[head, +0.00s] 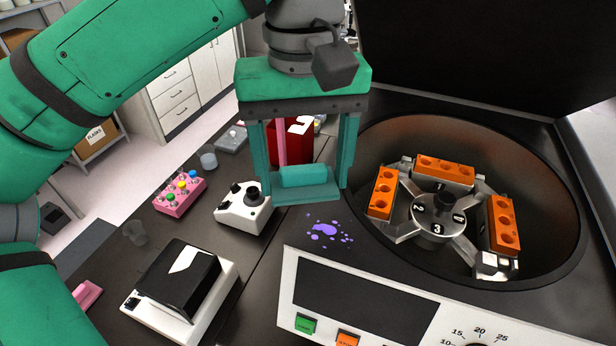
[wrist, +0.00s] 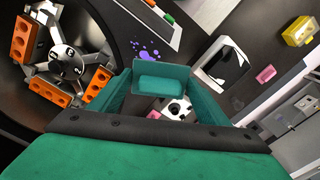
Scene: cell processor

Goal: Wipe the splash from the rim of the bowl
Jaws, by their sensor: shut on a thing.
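The purple splash (head: 325,230) lies as several spots on the dark deck at the left of the centrifuge bowl's rim (head: 372,246), above the control panel. It also shows in the wrist view (wrist: 147,52). My teal gripper (head: 305,185) hangs over the deck, just above and left of the splash in the head view, apparently clear of the surface. In the wrist view my gripper (wrist: 163,82) hides part of the deck below the splash.
The open bowl holds a rotor (head: 437,212) with orange tube racks (head: 445,170). A control panel (head: 365,300) is in front. A white joystick box (head: 243,208), a black-topped white device (head: 180,280), a pink tube rack (head: 180,195) and a red box (head: 300,145) stand left and behind.

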